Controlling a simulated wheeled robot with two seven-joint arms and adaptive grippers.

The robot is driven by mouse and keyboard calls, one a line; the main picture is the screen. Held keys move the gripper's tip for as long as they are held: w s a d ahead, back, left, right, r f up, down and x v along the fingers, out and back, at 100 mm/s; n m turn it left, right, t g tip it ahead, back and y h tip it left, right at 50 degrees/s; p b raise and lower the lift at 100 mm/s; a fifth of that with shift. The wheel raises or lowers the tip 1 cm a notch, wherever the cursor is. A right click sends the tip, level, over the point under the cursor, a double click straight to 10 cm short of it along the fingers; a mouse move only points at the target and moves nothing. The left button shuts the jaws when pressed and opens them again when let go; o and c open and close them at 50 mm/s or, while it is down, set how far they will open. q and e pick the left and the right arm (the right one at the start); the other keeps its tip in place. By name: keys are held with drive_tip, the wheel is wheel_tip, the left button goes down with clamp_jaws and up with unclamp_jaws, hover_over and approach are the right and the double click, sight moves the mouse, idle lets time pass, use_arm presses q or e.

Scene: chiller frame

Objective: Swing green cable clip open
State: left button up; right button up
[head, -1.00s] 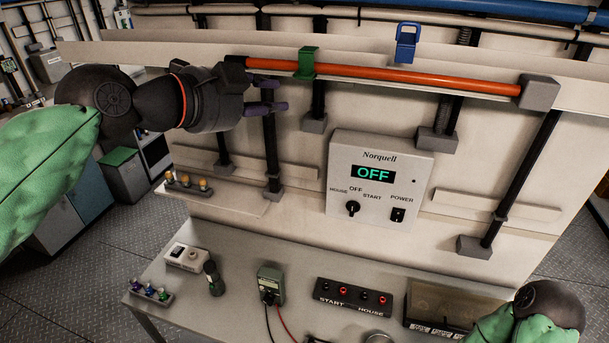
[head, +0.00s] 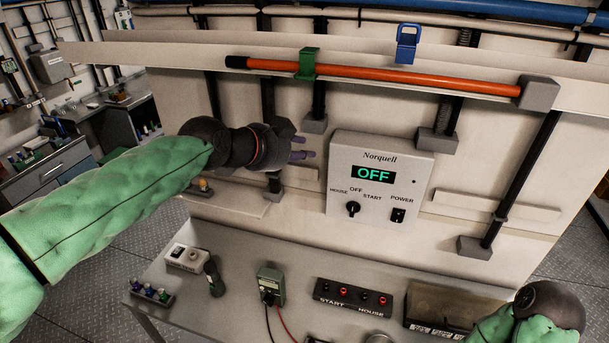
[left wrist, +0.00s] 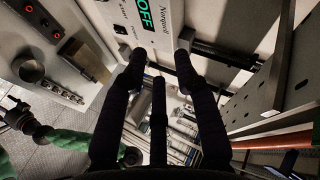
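The green cable clip (head: 307,64) sits on the upper rail of the panel, around the orange cable (head: 400,79). It looks shut over the cable. The cable's black left end (head: 237,62) shows free of any holder. My left gripper (head: 303,148) is below the clip, left of the control box, clear of both. In the left wrist view its dark fingers (left wrist: 160,62) are spread with nothing between them. My right arm is at the head view's lower right; its gripper is not visible there, and dark parts at the left wrist view's left edge are too small to read.
A blue clip (head: 406,43) stands on the upper rail, holding no cable. The grey Norquell box (head: 380,178) reads OFF. A grey end block (head: 538,92) holds the cable's right end. The bench (head: 240,240) below carries a meter (head: 270,284) and a terminal strip (head: 353,296).

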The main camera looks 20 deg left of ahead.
use_arm(q)
wheel_tip(320, 180, down, 8)
drive_tip(key=w+n+g, duration=0.1)
drive_tip(key=w+n, duration=0.1)
drive_tip(key=shift+w+d+f, duration=0.15)
drive_tip(key=shift+w+d, duration=0.15)
drive_tip(key=shift+w, duration=0.1)
